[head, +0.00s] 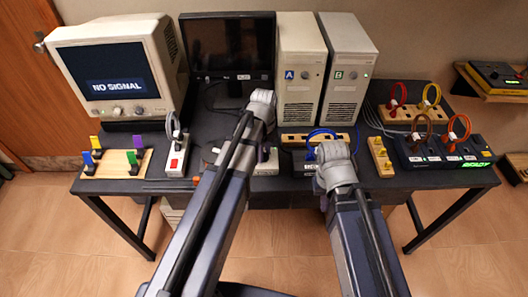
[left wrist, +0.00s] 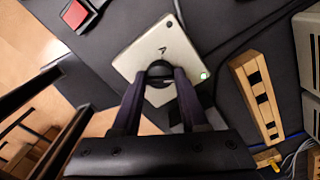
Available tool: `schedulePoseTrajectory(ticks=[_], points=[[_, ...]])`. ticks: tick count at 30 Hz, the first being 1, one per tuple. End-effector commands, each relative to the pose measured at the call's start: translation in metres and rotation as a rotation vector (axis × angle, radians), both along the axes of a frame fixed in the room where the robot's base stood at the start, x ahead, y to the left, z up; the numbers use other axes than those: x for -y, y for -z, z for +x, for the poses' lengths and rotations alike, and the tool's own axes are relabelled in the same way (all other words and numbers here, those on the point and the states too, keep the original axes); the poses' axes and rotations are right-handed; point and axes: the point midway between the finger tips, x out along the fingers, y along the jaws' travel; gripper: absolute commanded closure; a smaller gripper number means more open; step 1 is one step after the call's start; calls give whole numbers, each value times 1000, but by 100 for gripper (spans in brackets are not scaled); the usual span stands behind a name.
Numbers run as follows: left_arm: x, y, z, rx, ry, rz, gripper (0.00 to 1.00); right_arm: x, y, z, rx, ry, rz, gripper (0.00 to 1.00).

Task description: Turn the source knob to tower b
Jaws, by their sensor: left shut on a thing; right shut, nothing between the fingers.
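A pale box (left wrist: 135,60) with a black round source knob (left wrist: 159,66) shows in the left wrist view. A dark mark like an "A" is above the knob, and a green light glows near one corner. My left gripper (left wrist: 160,78) is shut on the knob, one finger each side. The knob's pointer direction is not clear. In the head view the box (head: 268,163) is partly hidden behind my left arm. Tower A (head: 299,70) has a blue label; tower B (head: 345,72) has a green one. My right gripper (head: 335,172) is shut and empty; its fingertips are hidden.
An old monitor (head: 112,65) reads "NO SIGNAL"; a dark screen (head: 228,45) stands beside it. A red-switch strip (head: 176,162) and a board of coloured levers (head: 113,163) are at left. Coloured cable loops (head: 430,97) and a yellow-button block (head: 380,157) are at right.

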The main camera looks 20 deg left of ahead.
Motion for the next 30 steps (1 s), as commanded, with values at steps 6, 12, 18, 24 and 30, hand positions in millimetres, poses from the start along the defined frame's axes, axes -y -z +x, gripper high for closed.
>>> schedulePoseTrajectory(ticks=[6,12,18,24,30], points=[[0,0,0,-1,128,0,100,0,0,0,0,0,0,100],[0,0,0,-1,200,0,100,0,0,0,0,0,0,100],[0,0,0,-1,233,0,100,0,0,0,0,0,0,100],[0,0,0,-1,241,0,100,0,0,0,0,0,0,100],[0,0,-1,-1,240,0,100,0,0,0,0,0,0,100]])
